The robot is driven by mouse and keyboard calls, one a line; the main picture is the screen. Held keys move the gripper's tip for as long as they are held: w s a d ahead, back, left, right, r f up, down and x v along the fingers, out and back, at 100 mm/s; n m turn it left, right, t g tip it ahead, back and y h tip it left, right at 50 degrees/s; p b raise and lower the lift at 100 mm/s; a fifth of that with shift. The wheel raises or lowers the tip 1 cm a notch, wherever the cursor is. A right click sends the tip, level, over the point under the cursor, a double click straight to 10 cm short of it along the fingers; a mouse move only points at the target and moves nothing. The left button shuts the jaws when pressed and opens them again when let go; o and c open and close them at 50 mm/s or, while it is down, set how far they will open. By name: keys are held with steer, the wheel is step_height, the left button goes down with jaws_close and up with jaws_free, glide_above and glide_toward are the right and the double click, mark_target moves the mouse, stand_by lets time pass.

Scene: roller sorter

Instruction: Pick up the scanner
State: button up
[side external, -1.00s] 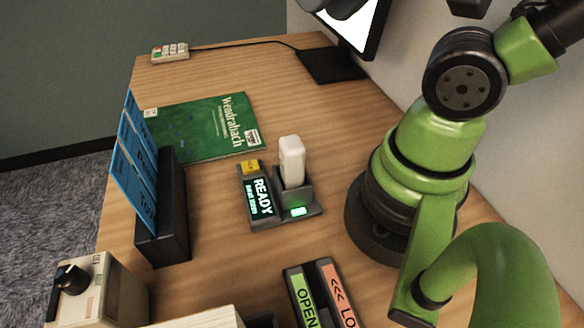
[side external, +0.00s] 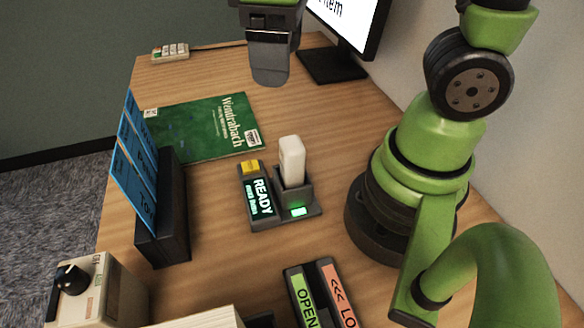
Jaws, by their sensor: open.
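The scanner (side external: 291,160) is a white, rounded block standing upright in a dark grey dock (side external: 270,219) near the middle of the desk. The dock has a lit screen reading "READY", a yellow label and a small green light. My gripper (side external: 270,78) hangs at the top of the view, above and behind the scanner, well apart from it. Its fingers point down and overlap from this side, so the gap between them is hidden. Nothing shows held in it.
A green book (side external: 200,130) lies behind the dock. A dark stand with blue cards (side external: 140,165) is at left. A beige box with a black knob (side external: 95,290) and OPEN/LO label strips (side external: 320,295) are in front. A monitor (side external: 350,25) stands behind. Desk around the dock is bare.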

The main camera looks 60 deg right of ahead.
mark_target(288, 143)
steer(key=f+n+g+h, duration=0.1)
steer(key=f, duration=0.4)
steer(key=s+f+n+g+h, duration=0.1)
steer(key=f+n, duration=0.1)
steer(key=f, duration=0.3)
steer(key=d+f+n+g+h, duration=0.1)
steer(key=f+n, duration=0.1)
steer(key=f, duration=0.3)
steer(key=shift+s+f, duration=0.15)
steer(key=shift+f, duration=0.2)
steer(key=c, duration=1.1)
